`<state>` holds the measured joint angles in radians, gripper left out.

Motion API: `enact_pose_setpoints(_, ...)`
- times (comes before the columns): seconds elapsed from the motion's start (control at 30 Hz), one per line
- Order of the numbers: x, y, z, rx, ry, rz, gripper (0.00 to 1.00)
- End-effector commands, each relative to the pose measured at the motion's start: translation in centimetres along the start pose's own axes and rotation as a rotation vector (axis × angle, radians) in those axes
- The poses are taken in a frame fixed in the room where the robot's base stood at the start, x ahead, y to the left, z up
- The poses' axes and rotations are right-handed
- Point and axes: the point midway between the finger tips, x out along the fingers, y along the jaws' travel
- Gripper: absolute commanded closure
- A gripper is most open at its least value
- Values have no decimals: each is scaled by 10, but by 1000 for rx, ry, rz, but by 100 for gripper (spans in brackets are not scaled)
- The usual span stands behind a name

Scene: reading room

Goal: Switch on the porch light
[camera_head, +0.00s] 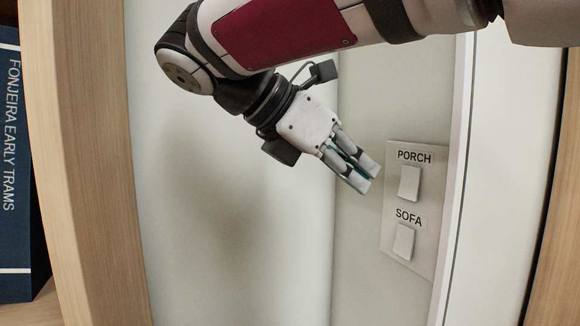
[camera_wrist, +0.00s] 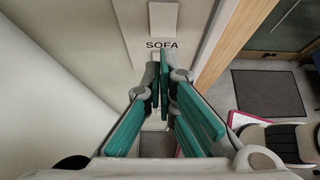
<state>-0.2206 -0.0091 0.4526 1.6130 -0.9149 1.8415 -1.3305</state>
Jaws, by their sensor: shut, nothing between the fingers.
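A pale wall plate (camera_head: 390,239) carries two light rocker switches. The upper rocker (camera_head: 409,183) sits under the word PORCH. The lower rocker (camera_head: 404,242) sits under the word SOFA. My gripper (camera_head: 368,178) is shut and empty, its fingertips just left of the PORCH rocker in the head view; I cannot tell how far they are from the wall. In the wrist view my gripper (camera_wrist: 164,60) shows with teal finger pads, tips over the area below the SOFA label. The PORCH rocker (camera_wrist: 163,18) shows above that label. The fingers largely hide the SOFA rocker there.
A dark blue book (camera_head: 14,160) stands in a wooden shelf (camera_head: 92,160) at the left. A white vertical trim (camera_head: 455,170) runs just right of the plate. A dark mat (camera_wrist: 268,93) and a chair (camera_wrist: 278,140) are at the right in the wrist view.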

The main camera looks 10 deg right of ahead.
Motion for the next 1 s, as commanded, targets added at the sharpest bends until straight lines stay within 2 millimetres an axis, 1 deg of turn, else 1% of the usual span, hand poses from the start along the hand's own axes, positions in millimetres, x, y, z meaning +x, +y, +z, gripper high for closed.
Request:
enact_pose_setpoints(0.03, 10, -2, 1, 2, -2, -5, 100)
enact_pose_setpoints(0.2, 39, -2, 1, 1, 0, -4, 100)
enact_pose_setpoints(0.4, 61, -1, 0, 1, 1, -2, 100)
enact_pose_setpoints(0.57, 67, -1, 0, 1, 1, 0, 100)
enact_pose_setpoints(1.0, 70, -2, 2, -1, 1, -3, 100)
